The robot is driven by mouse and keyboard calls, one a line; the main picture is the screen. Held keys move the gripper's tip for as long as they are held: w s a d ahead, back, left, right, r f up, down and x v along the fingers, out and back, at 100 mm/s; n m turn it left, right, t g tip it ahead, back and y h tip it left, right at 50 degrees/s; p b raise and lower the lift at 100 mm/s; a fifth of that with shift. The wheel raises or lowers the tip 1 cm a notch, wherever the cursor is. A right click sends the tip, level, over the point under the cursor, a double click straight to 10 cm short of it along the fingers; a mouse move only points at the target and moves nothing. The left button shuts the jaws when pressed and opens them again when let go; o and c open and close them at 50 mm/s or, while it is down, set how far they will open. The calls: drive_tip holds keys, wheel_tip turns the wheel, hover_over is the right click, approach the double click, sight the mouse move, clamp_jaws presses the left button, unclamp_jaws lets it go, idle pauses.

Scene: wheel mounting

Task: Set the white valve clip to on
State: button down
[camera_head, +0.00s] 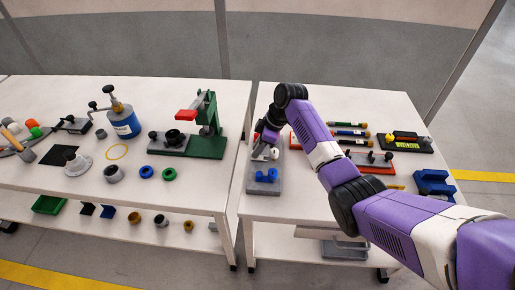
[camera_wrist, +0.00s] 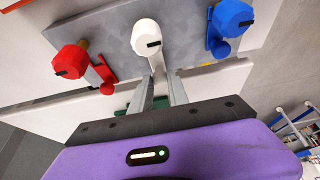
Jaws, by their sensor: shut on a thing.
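The white valve (camera_wrist: 146,37) sits in the middle of a grey plate (camera_wrist: 105,30), between a red valve (camera_wrist: 70,61) and a blue valve (camera_wrist: 232,17). Its round knob has a dark mark on it. My gripper (camera_wrist: 160,76) reaches to just below the white knob, its two fingers close together on the white valve's clip, which they mostly hide. In the head view the plate (camera_head: 262,188) lies on the right table, with the blue valve (camera_head: 266,175) at the near end and the white valve (camera_head: 273,153) beside my gripper (camera_head: 266,152). The red valve is hidden there by my arm.
The red clip (camera_wrist: 104,76) and blue clip (camera_wrist: 221,47) are close on either side of my fingers. A green press (camera_head: 208,140) stands on the left table.

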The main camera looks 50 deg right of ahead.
sight(260, 157)
idle(0.3)
drive_tip(key=shift+s+d+r+p, duration=0.1)
drive_tip(key=shift+s+d+p, duration=0.2)
drive_tip(key=shift+s+d, duration=0.25)
drive_tip(key=shift+s+d+p, duration=0.3)
drive_tip(key=shift+s+d, duration=0.05)
drive_tip(key=shift+s, duration=0.3)
drive_tip(key=c, duration=1.3)
unclamp_jaws()
drive_tip(key=shift+s+d, duration=0.1)
drive_tip(key=shift+o, duration=0.2)
drive_tip(key=shift+b+v, duration=0.4)
drive_tip(key=shift+v, duration=3.45)
